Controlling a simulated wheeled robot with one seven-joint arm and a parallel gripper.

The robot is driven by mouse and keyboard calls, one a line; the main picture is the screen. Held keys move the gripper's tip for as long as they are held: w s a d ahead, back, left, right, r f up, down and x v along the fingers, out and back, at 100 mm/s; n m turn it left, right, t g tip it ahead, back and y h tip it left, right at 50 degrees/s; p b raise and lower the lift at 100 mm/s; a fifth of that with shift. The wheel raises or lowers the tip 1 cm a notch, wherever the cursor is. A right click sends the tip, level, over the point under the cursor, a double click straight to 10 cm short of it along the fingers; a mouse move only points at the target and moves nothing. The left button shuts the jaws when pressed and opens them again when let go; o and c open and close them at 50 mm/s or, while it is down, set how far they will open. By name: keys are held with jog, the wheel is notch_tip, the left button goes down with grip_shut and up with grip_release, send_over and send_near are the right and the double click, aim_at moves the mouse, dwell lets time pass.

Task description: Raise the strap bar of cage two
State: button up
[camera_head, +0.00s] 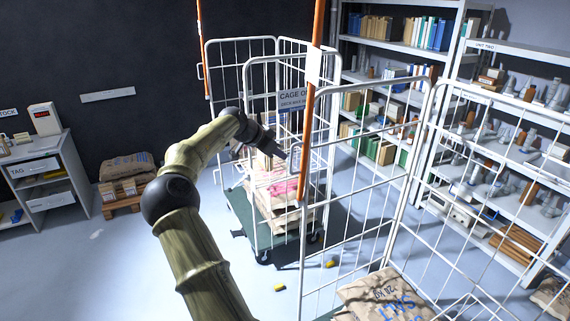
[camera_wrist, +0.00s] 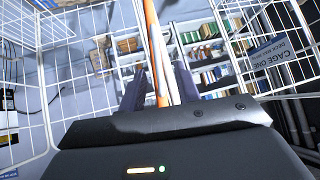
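Cage two (camera_head: 361,134) is the near white wire cage at the right, its open side facing left. Its orange strap bar (camera_head: 309,120) stands nearly upright at the cage's left post, with a white label partway up. My gripper (camera_head: 283,152) is just left of this bar's lower part. In the wrist view an orange-and-white bar (camera_wrist: 154,40) runs between the dark fingers of my gripper (camera_wrist: 160,88). The fingers are apart, with gaps beside the bar. I cannot tell how deep the bar sits between them.
Cage one (camera_head: 240,41) stands behind, with pink-marked sacks and its own upright orange bar (camera_head: 201,45). A sack (camera_head: 380,297) lies in cage two. Shelves (camera_head: 400,48) line the right. Small yellow pieces (camera_head: 279,287) lie on the floor. Open floor is at the left.

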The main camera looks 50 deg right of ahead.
jog(key=b+v, duration=0.2)
jog(key=v, duration=0.7)
jog(key=shift+b, duration=0.3)
jog(key=shift+f, duration=0.1)
jog(key=s+a+f+n+t+y+b, duration=0.1)
jog(key=s+a+f+n+y+b, duration=0.15)
jog(key=a+f, duration=0.6)
jog(key=s+a+f+n+t+y+b, duration=0.1)
jog(key=s+a+f+n+y+b, duration=0.25)
jog(key=f, duration=0.75)
jog(key=s+a+f+n+y+b, duration=0.1)
jog(key=s+a+f+n, duration=0.2)
jog(key=a, duration=0.6)
jog(key=s+a+f+n+t+y, duration=0.1)
jog(key=s+a+f+n, duration=0.3)
jog(key=a, duration=0.6)
jog(key=s+a+f+n+y+b, duration=0.1)
jog(key=s+a+f+n, duration=0.3)
jog(key=s+a+n, duration=0.3)
jog(key=a, duration=0.3)
jog(key=shift+b, duration=0.3)
